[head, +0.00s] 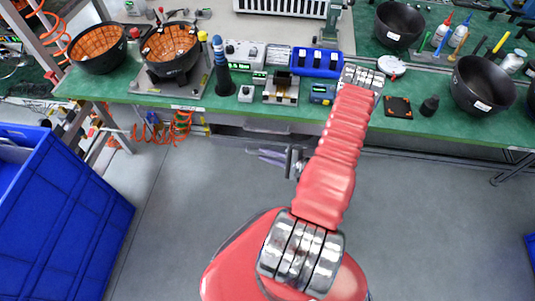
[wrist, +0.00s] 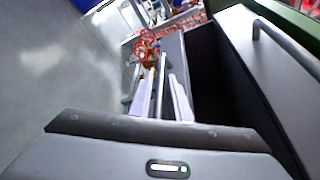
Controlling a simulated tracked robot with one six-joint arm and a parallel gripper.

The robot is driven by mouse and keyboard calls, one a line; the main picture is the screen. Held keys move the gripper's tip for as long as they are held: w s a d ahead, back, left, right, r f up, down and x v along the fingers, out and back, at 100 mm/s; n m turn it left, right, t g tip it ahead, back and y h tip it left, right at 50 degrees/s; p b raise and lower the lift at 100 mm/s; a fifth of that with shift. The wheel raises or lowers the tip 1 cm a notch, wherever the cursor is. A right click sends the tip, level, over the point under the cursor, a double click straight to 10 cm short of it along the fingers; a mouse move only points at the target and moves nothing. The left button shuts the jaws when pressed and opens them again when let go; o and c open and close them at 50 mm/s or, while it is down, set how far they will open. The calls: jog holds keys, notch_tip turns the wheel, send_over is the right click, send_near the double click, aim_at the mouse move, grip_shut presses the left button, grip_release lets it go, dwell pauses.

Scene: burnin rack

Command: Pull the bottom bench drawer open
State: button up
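The bottom drawer (wrist: 172,62) stands partly out in the wrist view. Its dark inside (wrist: 208,85) shows to the right of its grey front. Its thin bar handle (wrist: 162,70) runs between the two pale fingers of my gripper (wrist: 162,90). The fingers lie close on either side of the bar; I cannot tell whether they press on it. In the head view my gripper (head: 272,158) is low in front of the green bench (head: 250,114), mostly beyond my red arm. The drawer is largely hidden there under the bench edge.
Another drawer front with a bar handle (wrist: 285,50) is at the right in the wrist view. A blue crate (head: 60,225) stands on the floor at the left. Orange coiled hose (head: 180,125) hangs near the bench's left end. Grey floor in front is clear.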

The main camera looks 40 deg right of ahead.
jog(key=shift+c, duration=0.3)
grip_shut()
